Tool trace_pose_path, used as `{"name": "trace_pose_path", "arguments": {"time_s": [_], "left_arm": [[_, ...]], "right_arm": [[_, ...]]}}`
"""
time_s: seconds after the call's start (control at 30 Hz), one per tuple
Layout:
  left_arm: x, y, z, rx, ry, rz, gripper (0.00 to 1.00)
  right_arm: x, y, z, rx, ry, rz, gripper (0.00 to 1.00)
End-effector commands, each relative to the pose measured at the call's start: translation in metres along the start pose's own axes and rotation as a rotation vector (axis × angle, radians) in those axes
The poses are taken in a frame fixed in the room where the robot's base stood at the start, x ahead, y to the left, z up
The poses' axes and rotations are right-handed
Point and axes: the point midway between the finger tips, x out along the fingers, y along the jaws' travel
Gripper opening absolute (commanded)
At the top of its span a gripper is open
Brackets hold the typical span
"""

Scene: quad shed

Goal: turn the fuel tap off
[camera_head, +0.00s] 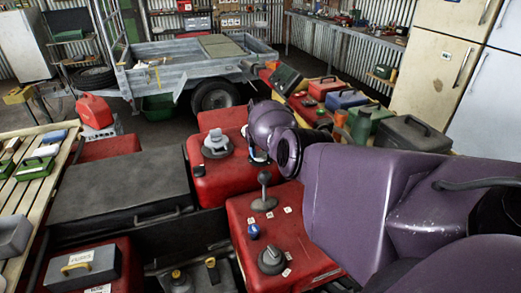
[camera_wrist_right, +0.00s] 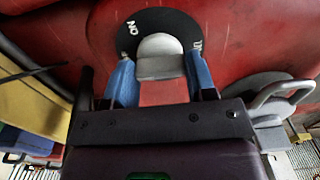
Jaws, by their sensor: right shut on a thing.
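The fuel tap (camera_wrist_right: 161,66) shows in the right wrist view as a grey rounded handle on a black round plate (camera_wrist_right: 147,22), set against a red surface. The plate carries a white "ON" mark at its upper left and a second mark at its right, partly covered. My right gripper (camera_wrist_right: 160,62) has its two blue fingers on either side of the tap handle and is shut on it. In the head view my purple right wrist hides most of the tap, beside the red tank (camera_head: 221,184) with a grey cap (camera_head: 216,142). My left gripper is not in view.
A red panel with a grey lever (camera_head: 264,193), a blue knob (camera_head: 254,231) and a grey knob (camera_head: 271,260) lies just below my right wrist. A trailer (camera_head: 180,60) stands behind. A crowded bench lies beyond my arm.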

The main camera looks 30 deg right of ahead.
Motion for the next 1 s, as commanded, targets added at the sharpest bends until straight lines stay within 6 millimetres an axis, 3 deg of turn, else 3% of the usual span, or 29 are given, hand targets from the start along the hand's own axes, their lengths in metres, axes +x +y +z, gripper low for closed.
{"name": "trace_pose_path", "arguments": {"time_s": [0.4, 0.43, 0.57, 0.87, 1.0], "left_arm": [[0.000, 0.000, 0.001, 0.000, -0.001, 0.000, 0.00], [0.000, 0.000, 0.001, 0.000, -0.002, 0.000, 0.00], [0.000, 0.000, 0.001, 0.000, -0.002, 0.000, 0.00], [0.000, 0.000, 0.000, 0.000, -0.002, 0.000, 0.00], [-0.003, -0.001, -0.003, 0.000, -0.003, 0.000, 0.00]], "right_arm": [[0.000, 0.000, 0.000, -0.004, 0.001, 0.000, 0.27], [0.000, 0.000, 0.000, -0.004, 0.001, 0.000, 0.56], [0.000, 0.000, 0.000, -0.004, 0.001, 0.000, 0.76], [-0.001, 0.000, 0.000, -0.004, 0.001, 0.000, 0.77], [-0.011, 0.000, -0.001, -0.004, 0.003, 0.001, 0.77]]}}
